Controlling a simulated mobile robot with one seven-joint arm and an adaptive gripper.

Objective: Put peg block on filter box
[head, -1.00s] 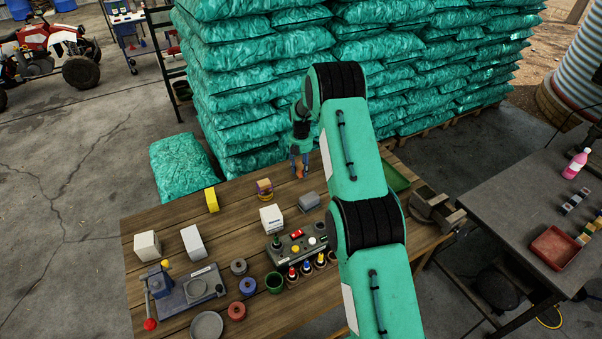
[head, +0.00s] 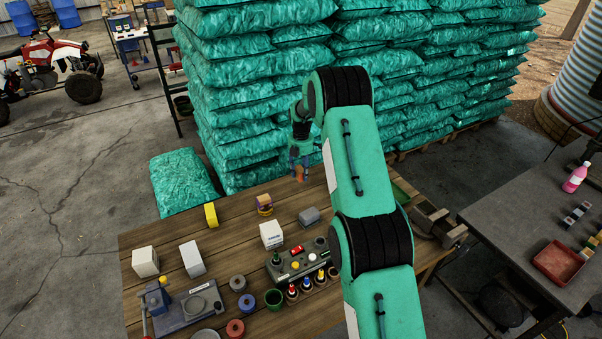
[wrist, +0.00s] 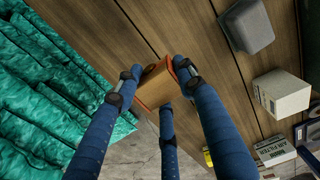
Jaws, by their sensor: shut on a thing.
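My gripper (wrist: 158,78) is shut on a wooden block with an orange-red rim (wrist: 152,88), taken to be the peg block. In the head view, my gripper (head: 299,172) is at the table's far edge; I cannot tell whether the block is clear of the tabletop. A box lettered AIR FILTER (wrist: 275,151) stands at the lower right of the wrist view, well apart from my gripper and partly cut by other things. A labelled white box (wrist: 283,93) is nearer; it also shows in the head view (head: 272,235).
A yellow box (head: 211,215) and two white boxes are farther left. A control panel (head: 297,262) and bottles fill the front. Green sacks (head: 260,90) rise behind the table.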

